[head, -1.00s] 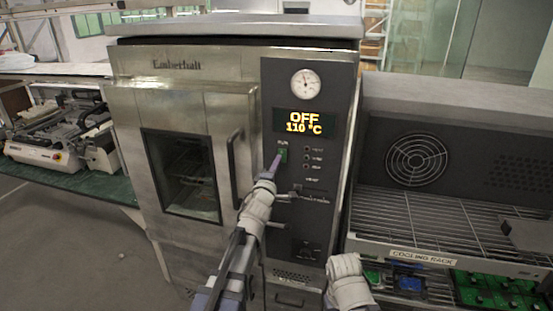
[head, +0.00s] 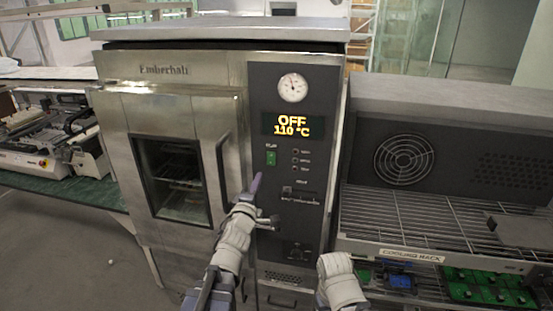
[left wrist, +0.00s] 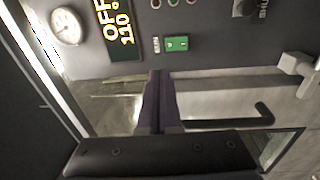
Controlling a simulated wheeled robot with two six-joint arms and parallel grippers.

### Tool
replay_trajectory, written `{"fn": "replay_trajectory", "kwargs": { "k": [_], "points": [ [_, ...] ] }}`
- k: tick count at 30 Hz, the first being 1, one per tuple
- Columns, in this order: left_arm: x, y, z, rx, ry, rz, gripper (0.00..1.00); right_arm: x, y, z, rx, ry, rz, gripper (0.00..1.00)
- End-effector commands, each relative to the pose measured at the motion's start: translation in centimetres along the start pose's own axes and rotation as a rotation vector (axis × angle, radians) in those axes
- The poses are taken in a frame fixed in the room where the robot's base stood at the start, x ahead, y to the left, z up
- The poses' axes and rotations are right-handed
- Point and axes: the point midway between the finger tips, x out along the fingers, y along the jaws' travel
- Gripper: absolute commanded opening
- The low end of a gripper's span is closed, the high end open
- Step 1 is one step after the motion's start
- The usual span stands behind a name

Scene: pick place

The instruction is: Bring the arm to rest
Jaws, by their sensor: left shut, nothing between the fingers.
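My left gripper (head: 254,186) is shut and empty in front of the oven's control panel, below and left of the green power switch (head: 271,158). It also shows in the left wrist view (left wrist: 158,74), with its tips apart from the green switch (left wrist: 177,43). My right arm (head: 341,281) shows at the bottom of the head view; its gripper fingers cannot be made out. The oven (head: 178,82) has its door closed, and its display (head: 292,125) reads OFF and 110 °C.
The oven door handle (head: 223,170) stands out close to my left arm. A cooling rack (head: 420,215) with green boards (head: 485,289) below it is at the right. A bench with a white machine (head: 30,160) is at the left.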

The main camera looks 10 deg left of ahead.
Motion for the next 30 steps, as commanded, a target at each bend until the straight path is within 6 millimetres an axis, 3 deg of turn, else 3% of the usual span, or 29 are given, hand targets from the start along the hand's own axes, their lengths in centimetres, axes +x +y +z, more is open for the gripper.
{"fn": "replay_trajectory", "kwargs": {
  "k": [4,8,14,18,24,30],
  "points": [
    [-0.5,-4.3,0.6,0.180,0.055,-0.163,0.00,0.9,-0.1,-0.1,0.000,0.000,0.000,0.66],
    [-2.2,-9.7,1.8,0.420,0.049,-0.406,0.00,1.7,-0.2,-0.1,0.000,0.000,0.000,0.66],
    [-7.5,-17.7,5.2,0.795,-0.168,-0.792,0.00,2.9,-0.3,-0.2,-0.001,0.000,0.000,0.66],
    [-13.1,-22.2,8.3,1.040,-0.472,-1.016,0.00,3.7,-0.3,-0.2,-0.001,0.000,0.000,0.66],
    [-21.4,-25.6,12.2,1.295,-1.015,-1.180,0.00,4.6,-0.4,-0.3,-0.001,0.000,0.000,0.66],
    [-26.8,-26.1,14.2,1.401,-1.407,-1.189,0.00,5.0,-0.5,-0.3,-0.001,0.000,0.001,0.66]
  ]
}}
